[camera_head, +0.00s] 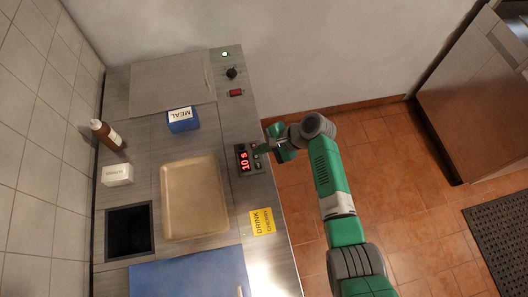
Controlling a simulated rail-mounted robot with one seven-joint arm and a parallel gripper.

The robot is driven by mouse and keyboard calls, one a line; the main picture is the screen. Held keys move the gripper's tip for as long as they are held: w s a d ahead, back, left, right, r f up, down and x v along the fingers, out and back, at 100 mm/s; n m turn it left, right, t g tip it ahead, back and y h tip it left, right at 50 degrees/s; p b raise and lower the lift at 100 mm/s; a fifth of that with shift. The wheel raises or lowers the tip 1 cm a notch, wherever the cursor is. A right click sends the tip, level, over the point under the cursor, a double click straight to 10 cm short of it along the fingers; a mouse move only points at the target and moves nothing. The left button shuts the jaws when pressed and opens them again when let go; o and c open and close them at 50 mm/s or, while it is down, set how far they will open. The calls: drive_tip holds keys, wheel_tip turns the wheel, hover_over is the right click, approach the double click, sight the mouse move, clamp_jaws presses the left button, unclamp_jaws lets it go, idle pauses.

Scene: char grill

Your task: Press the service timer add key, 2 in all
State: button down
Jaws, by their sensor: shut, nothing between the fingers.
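The service timer (243,160) is a small dark box near the right edge of the steel counter, with a red lit display that reads "10 s". Its keys lie on its right side, close to my gripper, and are too small to tell apart. My gripper (265,147) is shut and empty at the timer's right side, at the end of my green and grey arm. Whether its tip touches a key cannot be told from this view.
A tan tray (164,205), a blue MEAL box (183,120), a yellow DRINK card (262,222), a brown bottle (107,134) and a white box (117,175) are on the counter. A dark square opening (130,232) is at the left. A knob (232,73) and red switch (236,93) sit farther back.

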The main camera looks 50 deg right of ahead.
drive_tip(key=b, duration=0.8)
hover_over(258, 166)
drive_tip(key=d, duration=0.1)
drive_tip(key=f, duration=0.8)
drive_tip(key=shift+s, duration=0.4)
drive_tip(key=shift+f, duration=0.4)
drive_tip(key=shift+f, duration=0.1)
drive_tip(key=shift+f+b, duration=0.35)
drive_tip(key=shift+f, duration=0.4)
idle(0.6)
drive_tip(key=shift+r, duration=0.1)
drive_tip(key=shift+r+p, duration=0.7)
drive_tip(key=shift+r, duration=0.05)
drive_tip(key=shift+r, duration=0.1)
